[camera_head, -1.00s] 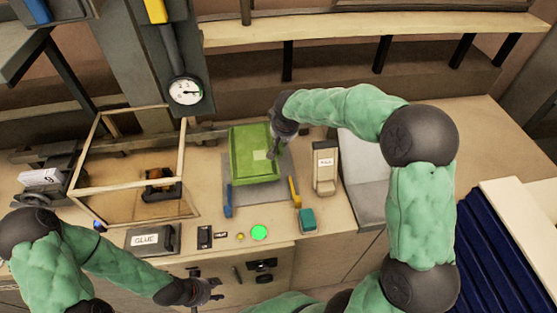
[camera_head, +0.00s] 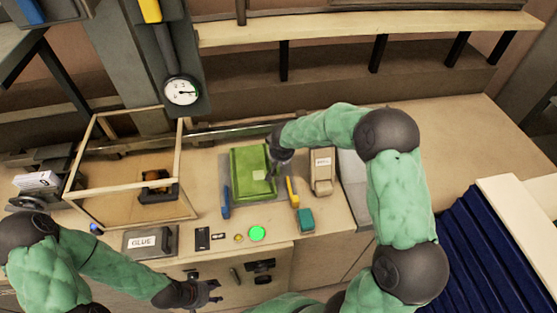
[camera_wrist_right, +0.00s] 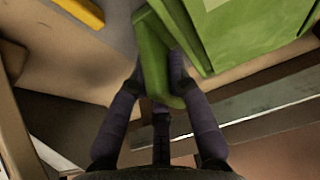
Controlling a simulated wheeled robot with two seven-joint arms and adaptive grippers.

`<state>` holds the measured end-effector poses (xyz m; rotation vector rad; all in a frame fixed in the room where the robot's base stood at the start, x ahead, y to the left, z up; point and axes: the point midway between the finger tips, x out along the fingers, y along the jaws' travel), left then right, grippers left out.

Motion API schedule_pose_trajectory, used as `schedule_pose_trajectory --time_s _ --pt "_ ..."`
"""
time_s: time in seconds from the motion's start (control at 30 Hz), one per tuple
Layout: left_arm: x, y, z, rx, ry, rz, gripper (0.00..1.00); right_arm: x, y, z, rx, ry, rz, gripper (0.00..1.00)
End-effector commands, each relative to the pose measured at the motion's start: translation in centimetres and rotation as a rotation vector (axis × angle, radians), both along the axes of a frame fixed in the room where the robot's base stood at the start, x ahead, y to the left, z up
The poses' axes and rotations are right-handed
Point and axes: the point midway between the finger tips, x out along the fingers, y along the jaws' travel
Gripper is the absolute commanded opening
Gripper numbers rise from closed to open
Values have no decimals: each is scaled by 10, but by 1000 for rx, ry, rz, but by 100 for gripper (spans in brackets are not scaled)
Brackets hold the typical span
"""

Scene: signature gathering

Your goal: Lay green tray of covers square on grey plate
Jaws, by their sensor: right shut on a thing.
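The green tray (camera_head: 250,171) is over the grey plate (camera_head: 227,161) on the bench, tilted slightly in the picture, with a pale label on it. It covers most of the plate. My right gripper (camera_head: 276,160) is at the tray's right side. In the right wrist view my right gripper (camera_wrist_right: 163,95) is shut on the tray's green handle (camera_wrist_right: 153,52), with the tray body (camera_wrist_right: 255,35) beside it. Whether the tray touches the plate all round is unclear. My left gripper (camera_head: 207,292) is empty at the bench's front edge, its fingers apart.
A blue post (camera_head: 225,202) and a yellow post (camera_head: 292,191) stand at the plate's front corners. A beige labelled dispenser (camera_head: 322,171) and a teal block (camera_head: 305,220) are to the right. A wooden frame (camera_head: 180,160), a GLUE box (camera_head: 150,242) and a green button (camera_head: 257,233) are nearby.

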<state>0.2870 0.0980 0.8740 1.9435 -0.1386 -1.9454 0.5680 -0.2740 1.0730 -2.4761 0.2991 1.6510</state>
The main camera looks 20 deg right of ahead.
Motion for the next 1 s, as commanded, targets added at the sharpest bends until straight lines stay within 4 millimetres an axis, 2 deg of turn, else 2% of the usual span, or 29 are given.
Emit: schedule_pose_trajectory --time_s 0.27,0.3,0.37,0.8,1.0 --pt "0 0 -5 0 0 0 40 0 0 -3 0 -2 0 0" --pt "0 0 -4 0 0 0 40 0 0 -3 0 0 0 27" --pt "0 0 -4 0 0 0 40 0 0 -2 0 0 0 43" --pt "0 0 1 0 0 0 40 0 0 1 0 1 0 43" --pt "0 0 2 0 0 0 40 -11 3 30 0 -3 1 43"
